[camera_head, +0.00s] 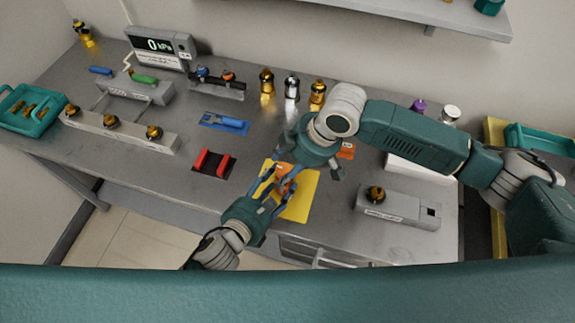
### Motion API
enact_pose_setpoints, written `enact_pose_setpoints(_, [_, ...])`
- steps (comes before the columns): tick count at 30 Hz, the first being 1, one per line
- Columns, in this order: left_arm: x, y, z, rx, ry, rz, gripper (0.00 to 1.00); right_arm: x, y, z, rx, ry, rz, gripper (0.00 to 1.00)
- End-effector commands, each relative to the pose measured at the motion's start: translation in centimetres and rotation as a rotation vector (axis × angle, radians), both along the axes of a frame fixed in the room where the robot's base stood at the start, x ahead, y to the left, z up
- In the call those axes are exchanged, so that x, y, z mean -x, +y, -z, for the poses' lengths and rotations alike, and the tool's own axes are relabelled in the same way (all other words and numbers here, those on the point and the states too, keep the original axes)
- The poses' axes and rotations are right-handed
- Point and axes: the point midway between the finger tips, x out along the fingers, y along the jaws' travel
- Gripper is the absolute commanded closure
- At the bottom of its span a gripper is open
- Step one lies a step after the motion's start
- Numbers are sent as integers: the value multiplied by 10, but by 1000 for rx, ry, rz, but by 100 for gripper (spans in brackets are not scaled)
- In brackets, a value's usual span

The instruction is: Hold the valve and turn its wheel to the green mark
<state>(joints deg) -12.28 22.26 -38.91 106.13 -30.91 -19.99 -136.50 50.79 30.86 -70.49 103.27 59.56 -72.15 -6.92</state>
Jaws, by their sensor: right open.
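A small orange object, apparently the valve (283,171), sits among the gripper fingers over the yellow mat (303,205). Its wheel and green mark cannot be made out; the fingers hide most of it. My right gripper (292,176) comes down from the upper right, open, with its fingers around or just beside the orange object. My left gripper (275,188) reaches up from the lower left. Its fingers are close to the same object and overlap the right fingers in the view. I cannot tell whether the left fingers touch or clamp it.
A red holder (212,163) and a blue piece (224,121) lie left of the grippers. A grey box with a brass knob (396,209) stands to the right. Brass and silver fittings (292,87) stand behind. A gauge display (160,46) is at the back left.

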Motion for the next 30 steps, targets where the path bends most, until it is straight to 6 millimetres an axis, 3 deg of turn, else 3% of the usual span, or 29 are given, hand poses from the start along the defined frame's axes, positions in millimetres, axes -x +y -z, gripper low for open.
enact_pose_setpoints(5, [-1,0,-2,2,-4,0,100,0,0,0,0,1,0,49])
enact_pose_setpoints(12, [-1,0,-2,1,-3,0,100,1,0,0,0,1,0,93])
enact_pose_setpoints(29, [-2,1,-2,0,-3,-1,100,0,-1,0,1,7,-100,93])
enact_pose_setpoints(30, [-2,1,-2,1,-3,-2,100,0,-1,0,1,7,-99,61])
